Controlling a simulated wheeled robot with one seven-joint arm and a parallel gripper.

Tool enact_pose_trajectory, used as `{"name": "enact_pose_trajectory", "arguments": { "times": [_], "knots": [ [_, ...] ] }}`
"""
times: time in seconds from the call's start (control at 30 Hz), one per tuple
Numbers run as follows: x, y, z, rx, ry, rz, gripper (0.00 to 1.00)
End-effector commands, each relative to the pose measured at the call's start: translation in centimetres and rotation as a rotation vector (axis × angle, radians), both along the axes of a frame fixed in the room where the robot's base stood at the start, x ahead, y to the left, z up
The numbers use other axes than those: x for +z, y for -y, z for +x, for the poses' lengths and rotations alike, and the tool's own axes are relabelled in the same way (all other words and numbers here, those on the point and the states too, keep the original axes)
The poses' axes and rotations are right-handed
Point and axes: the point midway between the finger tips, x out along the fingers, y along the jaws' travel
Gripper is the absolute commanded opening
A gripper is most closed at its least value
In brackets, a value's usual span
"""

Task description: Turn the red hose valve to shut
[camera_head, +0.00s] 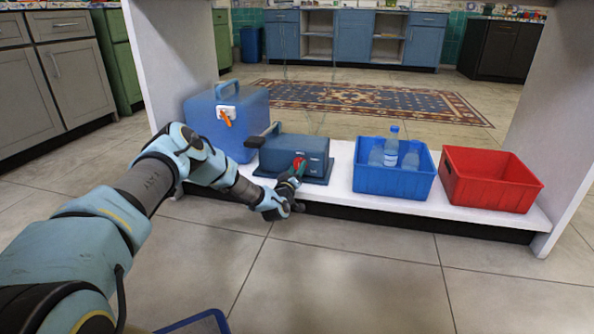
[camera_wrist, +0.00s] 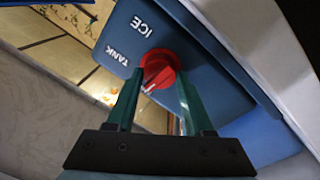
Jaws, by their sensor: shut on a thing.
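The red hose valve (camera_wrist: 160,66) is a round red knob on the face of a dark blue box (camera_head: 285,153). A white mark shows on the knob in the wrist view. The words ICE and TANK are printed beside it. In the head view the valve (camera_head: 298,162) is small and partly covered by my gripper (camera_head: 299,168). In the wrist view my gripper (camera_wrist: 158,80) has its two green fingers on either side of the knob, shut on it. The knob's exact angle is hard to read.
The box stands on a low white shelf (camera_head: 340,197). A blue cooler (camera_head: 228,120) with an orange tap is to its left. A blue crate (camera_head: 393,184) with several bottles and a red crate (camera_head: 490,180) stand to its right.

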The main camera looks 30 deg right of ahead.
Motion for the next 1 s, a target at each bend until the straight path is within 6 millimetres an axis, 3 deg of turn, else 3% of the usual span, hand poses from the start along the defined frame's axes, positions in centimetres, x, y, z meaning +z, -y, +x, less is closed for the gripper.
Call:
{"name": "enact_pose_trajectory", "arguments": {
  "times": [0.77,0.8,1.0],
  "knots": [
    [-0.05,-0.01,0.00,0.000,-0.072,-0.077,0.00],
    [-0.04,-0.01,0.00,0.000,-0.072,-0.077,0.55],
    [-0.04,-0.01,0.00,0.000,-0.071,-0.076,0.78]
  ]
}}
